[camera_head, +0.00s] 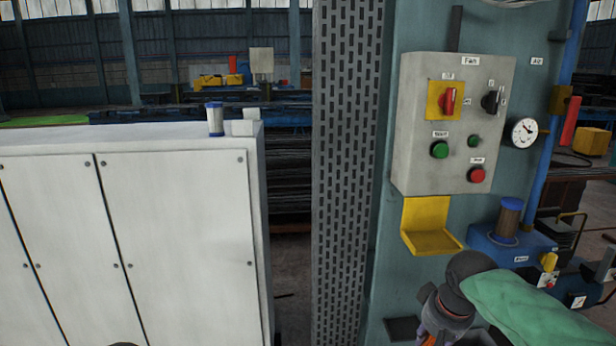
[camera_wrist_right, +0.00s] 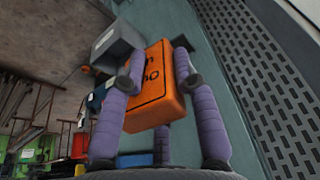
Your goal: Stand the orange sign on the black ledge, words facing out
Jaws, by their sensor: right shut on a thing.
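The orange sign (camera_wrist_right: 152,88) with black lettering is held between the purple fingers of my right gripper (camera_wrist_right: 165,85) in the right wrist view. It looks tilted there, and part of its lettered face shows. In the head view my right gripper (camera_head: 442,312) is low at the right, in front of the teal panel, with a bit of orange at its lower edge. The black ledge (camera_head: 402,328) is at the bottom of that view, just left of the gripper. A dark grey block (camera_wrist_right: 120,42) with a white label is close to the sign in the wrist view.
A grey control box (camera_head: 450,125) and an empty yellow bracket (camera_head: 428,228) are on the teal panel above. A perforated column (camera_head: 345,150) and white cabinets (camera_head: 180,220) are to the left.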

